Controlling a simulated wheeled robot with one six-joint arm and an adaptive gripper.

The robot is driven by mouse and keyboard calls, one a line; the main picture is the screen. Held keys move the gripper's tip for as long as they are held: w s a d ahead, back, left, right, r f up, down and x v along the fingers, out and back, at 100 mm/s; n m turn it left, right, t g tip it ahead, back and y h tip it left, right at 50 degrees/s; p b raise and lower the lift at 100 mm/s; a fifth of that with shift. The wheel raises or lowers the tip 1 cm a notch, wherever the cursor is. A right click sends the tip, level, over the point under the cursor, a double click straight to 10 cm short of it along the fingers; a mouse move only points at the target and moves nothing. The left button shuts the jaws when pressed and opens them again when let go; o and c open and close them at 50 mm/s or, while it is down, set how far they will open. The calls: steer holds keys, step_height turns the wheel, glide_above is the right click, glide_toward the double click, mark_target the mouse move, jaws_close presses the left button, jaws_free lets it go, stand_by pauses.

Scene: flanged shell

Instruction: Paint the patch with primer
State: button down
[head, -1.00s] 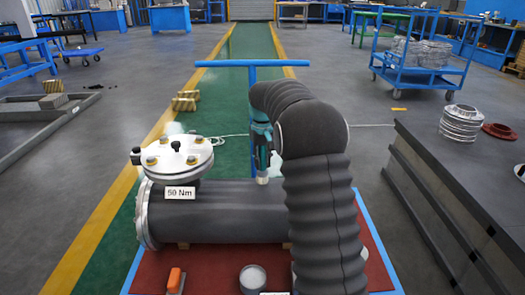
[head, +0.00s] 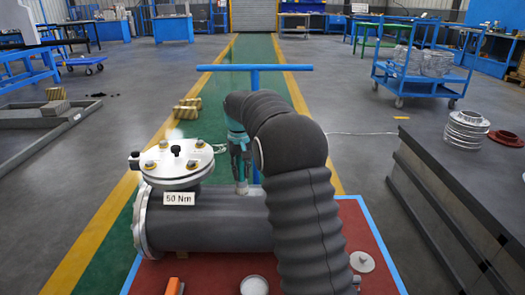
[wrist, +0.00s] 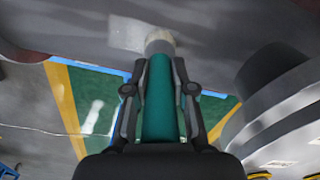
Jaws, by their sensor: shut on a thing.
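My gripper (head: 238,150) is shut on a brush with a teal handle (wrist: 158,105). The brush points down, and its pale bristles (wrist: 160,41) are at the top of the dark grey shell (head: 215,222). I cannot tell whether they touch it. In the wrist view a paler grey patch (wrist: 124,33) on the shell lies just left of the bristles. In the head view I cannot make out the patch. An open can with pale contents (head: 254,286) stands in front of the shell, cut by the lower edge.
A bolted flange cover (head: 177,158) with a "50 Nm" tag rises at the shell's left end. An orange-handled tool (head: 173,287) and a pale disc (head: 362,262) lie on the red surface. A dark block (head: 440,200) stands at right. A blue bar (head: 255,68) crosses behind.

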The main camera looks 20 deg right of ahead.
steer(key=shift+w+a, duration=0.2)
steer(key=shift+a, duration=0.4)
steer(key=shift+w+a, duration=0.2)
steer(key=shift+a, duration=0.35)
steer(key=shift+f+b, duration=0.25)
steer(key=shift+b, duration=0.6)
steer(key=shift+s+d+r+p, duration=0.2)
steer(key=shift+d+p, duration=0.1)
steer(key=shift+d, duration=0.2)
steer(key=shift+s+d+r+p, duration=0.15)
steer(key=shift+d+p, duration=0.1)
steer(key=shift+d, duration=0.25)
steer(key=shift+s+d+p, duration=0.35)
steer(key=shift+s+d, duration=0.05)
steer(key=shift+d, duration=0.85)
steer(key=shift+s+d+p, duration=0.35)
steer(key=shift+s+d, duration=0.05)
steer(key=shift+d, duration=0.9)
steer(key=shift+s+d+p, duration=0.35)
steer(key=shift+s+d, duration=0.05)
steer(key=shift+d, duration=0.85)
step_height(320, 180, up, 8)
steer(key=p, duration=0.5)
